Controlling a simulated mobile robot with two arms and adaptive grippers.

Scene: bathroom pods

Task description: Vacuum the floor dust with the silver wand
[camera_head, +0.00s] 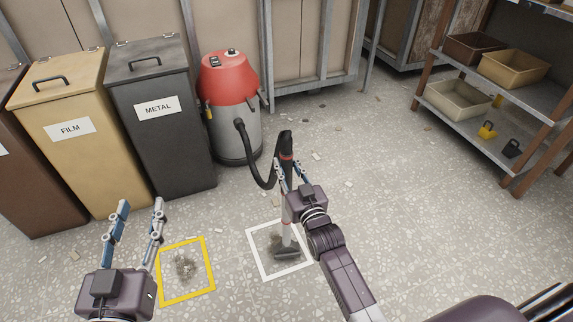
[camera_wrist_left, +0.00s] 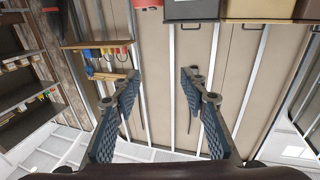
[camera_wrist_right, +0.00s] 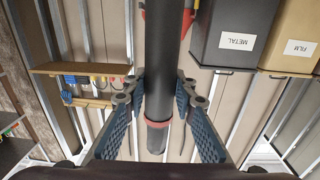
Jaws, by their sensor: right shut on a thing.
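My right gripper (camera_head: 287,168) is shut on the silver wand (camera_head: 287,215), which stands nearly upright with a black handle and hose at its top. The wand's dark section also shows between the fingers in the right wrist view (camera_wrist_right: 162,60). The wand's black floor head (camera_head: 287,251) rests inside a white square outline (camera_head: 251,246), over a patch of grey dust (camera_head: 272,242). A second dust patch (camera_head: 185,266) lies inside a yellow square outline (camera_head: 211,262) to the left. My left gripper (camera_head: 141,205) is open and empty, left of the yellow outline.
The hose leads to a red-and-grey vacuum (camera_head: 230,85) by the wall. A black METAL bin (camera_head: 160,140), tan FILM bin (camera_head: 80,155) and brown bin (camera_head: 20,190) stand left. A shelf (camera_head: 530,103) with trays stands right. Small chips litter the otherwise open floor.

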